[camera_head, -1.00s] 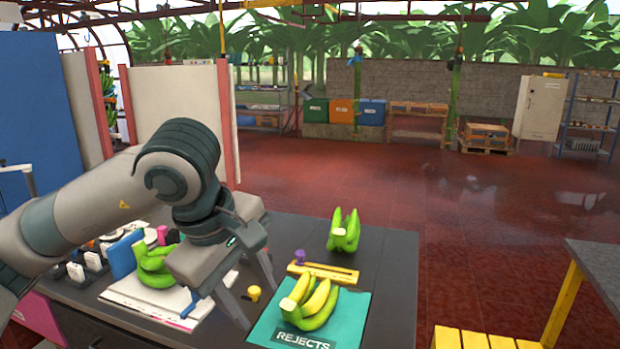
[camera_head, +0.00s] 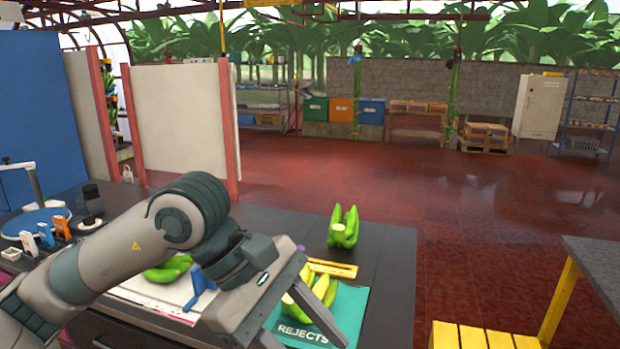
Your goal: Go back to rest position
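My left gripper (camera_head: 318,306) is in front of the near-right part of the dark table, with its fingers spread and nothing seen between them. It overlaps a bunch of green-yellow bananas (camera_head: 322,289) on the teal REJECTS mat (camera_head: 349,303), hiding part of both. I cannot tell how high the gripper is above them. A green banana bunch (camera_head: 343,228) stands at the back of the table. Another green bunch (camera_head: 168,269) lies on a white board (camera_head: 150,292), partly hidden by my arm. My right gripper is not in view.
A yellow tool (camera_head: 333,268) lies behind the mat. A blue-handled item (camera_head: 198,287) is beside my forearm. A round blue-topped stand (camera_head: 38,220) is at the left. A yellow slatted surface (camera_head: 480,338) and grey table (camera_head: 598,265) stand right. The red floor between is open.

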